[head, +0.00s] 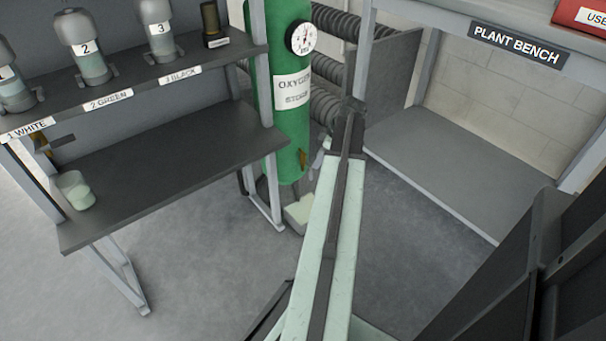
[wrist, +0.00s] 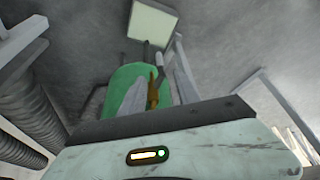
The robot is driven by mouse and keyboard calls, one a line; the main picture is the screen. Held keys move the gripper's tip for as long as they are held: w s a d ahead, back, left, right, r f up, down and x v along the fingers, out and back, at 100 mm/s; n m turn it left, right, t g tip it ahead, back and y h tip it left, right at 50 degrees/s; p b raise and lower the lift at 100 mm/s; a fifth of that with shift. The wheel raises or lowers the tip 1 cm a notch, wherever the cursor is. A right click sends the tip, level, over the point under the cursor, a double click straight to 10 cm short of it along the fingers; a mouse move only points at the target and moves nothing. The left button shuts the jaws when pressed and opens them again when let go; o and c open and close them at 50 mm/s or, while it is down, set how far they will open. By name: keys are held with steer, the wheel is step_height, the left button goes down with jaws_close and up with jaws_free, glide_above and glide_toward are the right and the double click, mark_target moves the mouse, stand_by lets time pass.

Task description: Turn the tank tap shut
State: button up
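The tank is the green oxygen cylinder (head: 290,130), standing between the two benches; its rounded green body also shows in the wrist view (wrist: 128,78). The tap is a small brass-brown lever (head: 302,158) low on the tank's right side. In the wrist view the tap (wrist: 153,92) stands upright in the picture, just beyond my gripper's housing. My gripper (wrist: 160,88) seems open, with a pale finger on each side of the tap. I cannot tell whether either finger touches it. In the head view my arm hides most of the gripper.
A pale box (head: 297,213) sits on the floor by the tank's foot. A dark shelf bench (head: 170,170) with numbered canisters and a pale green cup (head: 75,190) stands left. The plant bench (head: 455,165) is right. Ribbed hoses (head: 325,68) run behind the tank.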

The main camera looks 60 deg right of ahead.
mark_target(310, 171)
steer(key=b+x, duration=0.7)
steer(key=x, duration=0.1)
steer(key=shift+r, duration=0.2)
jaws_close()
steer(key=shift+w+a, duration=0.1)
steer(key=shift+a, duration=0.1)
stand_by(0.9)
